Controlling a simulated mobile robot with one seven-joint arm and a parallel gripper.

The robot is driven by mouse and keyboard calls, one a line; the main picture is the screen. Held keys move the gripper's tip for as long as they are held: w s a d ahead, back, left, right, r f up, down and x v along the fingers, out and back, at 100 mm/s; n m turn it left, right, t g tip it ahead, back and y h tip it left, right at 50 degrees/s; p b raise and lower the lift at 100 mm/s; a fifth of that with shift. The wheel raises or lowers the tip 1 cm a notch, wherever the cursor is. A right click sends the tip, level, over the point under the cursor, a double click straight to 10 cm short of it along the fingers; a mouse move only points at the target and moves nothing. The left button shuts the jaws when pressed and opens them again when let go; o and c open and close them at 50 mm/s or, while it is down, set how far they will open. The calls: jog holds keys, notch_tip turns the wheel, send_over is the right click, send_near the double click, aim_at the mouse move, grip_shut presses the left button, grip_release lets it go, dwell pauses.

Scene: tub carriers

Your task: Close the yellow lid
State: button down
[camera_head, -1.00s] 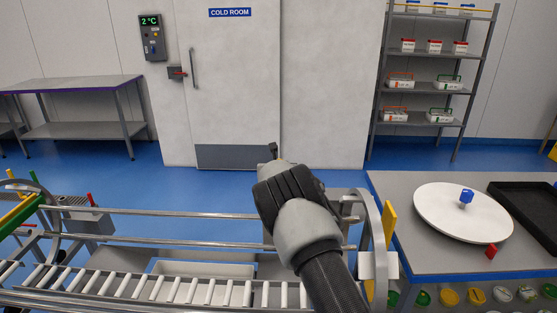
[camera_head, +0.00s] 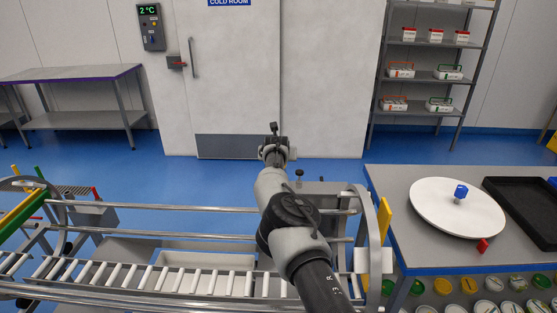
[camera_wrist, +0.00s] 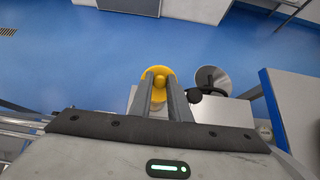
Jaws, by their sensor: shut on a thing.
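In the wrist view, the yellow lid (camera_wrist: 156,72) is a round yellow disc with a knob, just beyond my fingertips and partly hidden by them. My gripper (camera_wrist: 166,80) is shut on its yellow knob, as far as the wrist view shows. Pale box-like surfaces (camera_wrist: 225,111) lie below and right of the lid. In the head view, my gripper (camera_head: 274,130) is reached out past the roller conveyor, in front of the cold room door. The yellow lid cannot be made out there; my arm covers that area.
A grey round piece with a black knob (camera_wrist: 213,79) is right of the lid. The roller conveyor (camera_head: 150,283) with rails lies in front. A table (camera_head: 400,243) with a white disc (camera_head: 440,210) stands right, with several lidded tubs beneath. Blue floor beyond is clear.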

dwell(0.4)
jog(key=c, duration=1.7)
grip_release()
jog(key=shift+o, duration=0.2)
jog(key=shift+r, duration=0.1)
jog(key=v, duration=1.7)
jog(key=shift+b, duration=0.3)
jog(key=shift+s, duration=0.1)
